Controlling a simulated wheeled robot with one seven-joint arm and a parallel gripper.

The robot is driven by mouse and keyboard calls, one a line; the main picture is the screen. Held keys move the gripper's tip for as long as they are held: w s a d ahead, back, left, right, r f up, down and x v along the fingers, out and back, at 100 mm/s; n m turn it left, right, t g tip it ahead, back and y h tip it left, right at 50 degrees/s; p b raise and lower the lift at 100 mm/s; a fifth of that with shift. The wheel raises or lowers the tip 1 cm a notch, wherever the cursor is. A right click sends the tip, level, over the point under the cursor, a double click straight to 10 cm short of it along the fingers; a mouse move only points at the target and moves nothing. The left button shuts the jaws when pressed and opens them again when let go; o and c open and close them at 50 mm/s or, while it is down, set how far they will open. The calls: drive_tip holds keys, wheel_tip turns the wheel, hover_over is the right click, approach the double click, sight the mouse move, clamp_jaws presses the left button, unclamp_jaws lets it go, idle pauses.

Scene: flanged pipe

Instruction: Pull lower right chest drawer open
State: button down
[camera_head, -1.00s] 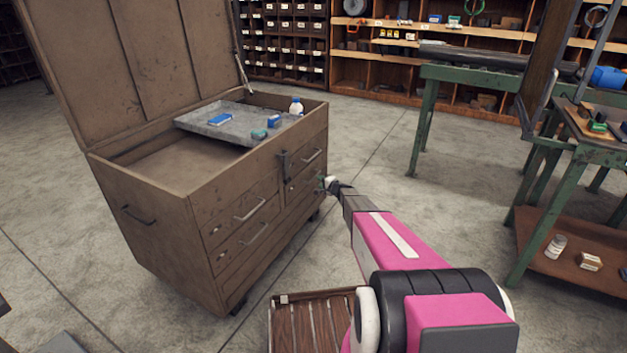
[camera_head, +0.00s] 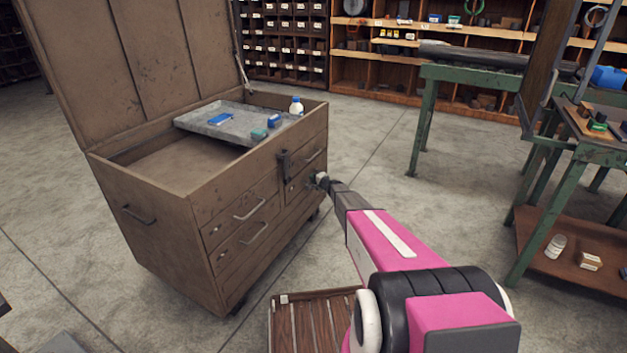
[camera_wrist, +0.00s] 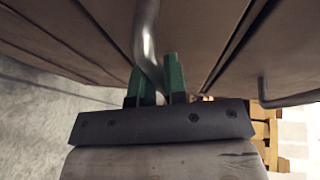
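The brown chest (camera_head: 165,215) stands at the left in the head view, its lid up. Its lower right drawer (camera_head: 296,190) looks closed, and my arm's end partly covers its front. My gripper (camera_head: 317,181) is at that drawer's front. In the wrist view the two green fingers of my gripper (camera_wrist: 159,82) stand close together on either side of a metal bar handle (camera_wrist: 147,35). The handle fills the narrow gap between them, and they appear closed on it. The drawer front lies just beyond the fingers.
A grey tray (camera_head: 190,124) with small items rests across the chest's top. A slatted wooden piece (camera_head: 310,318) lies low in front, near my arm. Green workbenches (camera_head: 428,110) stand to the right. The floor right of the chest is clear.

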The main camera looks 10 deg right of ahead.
drive_tip(key=shift+s, duration=0.1)
drive_tip(key=s+d, duration=1)
drive_tip(key=d, duration=0.3)
drive_tip(key=s+d, duration=0.9)
drive_tip(key=d, duration=0.5)
drive_tip(key=shift+s+d, duration=0.2)
drive_tip(key=shift+s, duration=0.2)
drive_tip(key=c, duration=1.2)
unclamp_jaws()
drive_tip(key=v, duration=1)
drive_tip(key=shift+s+d+r, duration=0.1)
drive_tip(key=shift+s+d, duration=0.15)
drive_tip(key=shift+s, duration=0.05)
